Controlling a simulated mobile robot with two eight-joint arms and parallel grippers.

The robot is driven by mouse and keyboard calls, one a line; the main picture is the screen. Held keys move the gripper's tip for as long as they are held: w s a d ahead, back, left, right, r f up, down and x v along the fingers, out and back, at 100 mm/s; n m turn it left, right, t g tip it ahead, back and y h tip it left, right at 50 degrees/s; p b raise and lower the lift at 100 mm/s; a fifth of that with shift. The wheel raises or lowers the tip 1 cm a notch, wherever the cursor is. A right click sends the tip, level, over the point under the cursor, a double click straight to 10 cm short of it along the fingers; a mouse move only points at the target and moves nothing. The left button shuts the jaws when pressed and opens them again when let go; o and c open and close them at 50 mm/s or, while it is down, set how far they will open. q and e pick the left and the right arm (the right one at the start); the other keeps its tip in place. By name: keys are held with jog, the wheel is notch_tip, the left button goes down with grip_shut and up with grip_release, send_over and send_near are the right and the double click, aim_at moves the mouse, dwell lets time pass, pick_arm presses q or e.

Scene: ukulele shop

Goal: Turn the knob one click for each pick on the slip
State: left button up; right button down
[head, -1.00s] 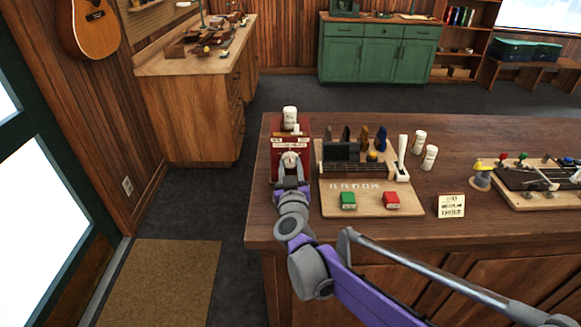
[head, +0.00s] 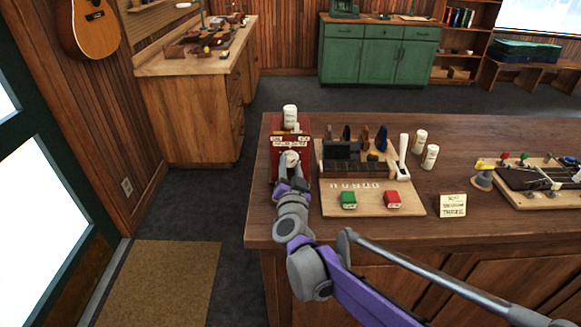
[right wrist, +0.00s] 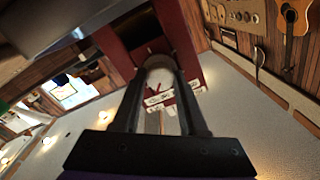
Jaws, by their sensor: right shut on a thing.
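A dark red box (head: 303,144) with pale lettered labels stands at the left end of the wooden counter (head: 470,132). Its pale round knob (head: 292,156) faces me. My right gripper (head: 289,163) is shut on the knob. In the right wrist view, both fingers (right wrist: 161,88) straddle the knob (right wrist: 158,78), and a red mark and white label pieces show on the red face. A cream slip (head: 453,205) with dark lettering stands at the counter's front; I cannot read it surely. My left gripper is not in view.
White bottles (head: 430,157) stand behind. Another board (head: 520,198) with coloured pegs lies at right. Bare counter surrounds the slip.

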jog(key=m, duration=0.3)
jog(key=shift+m, duration=0.4)
jog(key=m, duration=0.3)
jog(key=shift+m, duration=0.4)
jog(key=m+h, duration=0.1)
jog(key=m, duration=0.5)
jog(key=shift+a+m+p, duration=0.1)
jog(key=shift+m+p, duration=0.2)
jog(key=m, duration=0.3)
jog(key=shift+r+m, duration=0.1)
jog(key=shift+m, duration=0.3)
jog(key=m+p, duration=0.1)
jog(key=m, duration=0.2)
jog(key=shift+m, duration=0.3)
jog(key=m, duration=0.3)
jog(key=shift+m+p, duration=0.3)
jog(key=shift+p, duration=0.1)
jog(key=shift+m+p, duration=0.3)
jog(key=shift+m, duration=1.3)
